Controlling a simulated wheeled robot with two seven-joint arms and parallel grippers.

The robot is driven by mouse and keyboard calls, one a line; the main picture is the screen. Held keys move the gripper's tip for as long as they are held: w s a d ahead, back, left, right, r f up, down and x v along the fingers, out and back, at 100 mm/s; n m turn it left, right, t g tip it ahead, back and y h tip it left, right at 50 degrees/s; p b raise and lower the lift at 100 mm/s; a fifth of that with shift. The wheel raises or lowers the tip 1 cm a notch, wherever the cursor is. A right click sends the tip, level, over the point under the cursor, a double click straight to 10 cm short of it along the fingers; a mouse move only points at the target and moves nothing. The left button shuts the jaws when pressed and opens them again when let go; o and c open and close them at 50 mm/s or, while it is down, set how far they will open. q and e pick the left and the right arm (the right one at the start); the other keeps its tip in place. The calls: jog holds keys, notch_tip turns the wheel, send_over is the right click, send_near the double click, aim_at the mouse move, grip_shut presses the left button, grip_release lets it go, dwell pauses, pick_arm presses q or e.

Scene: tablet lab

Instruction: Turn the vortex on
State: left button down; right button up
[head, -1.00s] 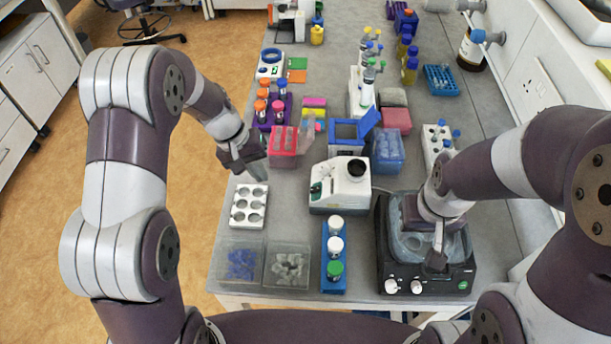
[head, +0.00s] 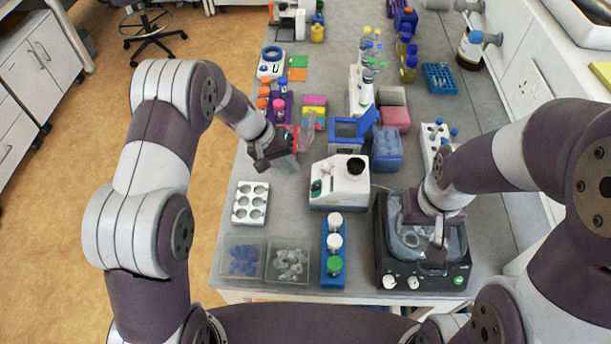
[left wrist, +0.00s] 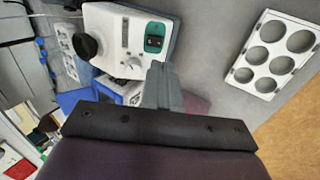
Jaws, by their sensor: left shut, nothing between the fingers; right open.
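The vortex (head: 340,196) is a white box with a black round cup on top, standing mid-table. The left wrist view shows the vortex (left wrist: 112,30) from close by, with a green panel holding a dark switch (left wrist: 155,37) and a small knob (left wrist: 134,63). My left gripper (head: 287,165) is shut and empty, just left of and behind the vortex in the head view. Its closed fingers (left wrist: 160,78) appear just below the switch panel in the wrist view, apparently apart from it. My right gripper (head: 433,262) is open over the black water bath (head: 382,240).
A white six-hole plate (head: 250,203) lies left of the vortex. A blue rack (head: 325,272) with capped tubes and two clear bins of small parts (head: 242,259) stand in front. A blue open box (head: 345,135) and a pink rack stand behind.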

aim_at(312, 187)
pick_arm(q)
jog(key=p+x, duration=0.2)
jog(key=x, duration=0.5)
jog(key=shift+d+f+p, duration=0.2)
jog(key=shift+f+p, duration=0.1)
jog(key=shift+p, duration=0.1)
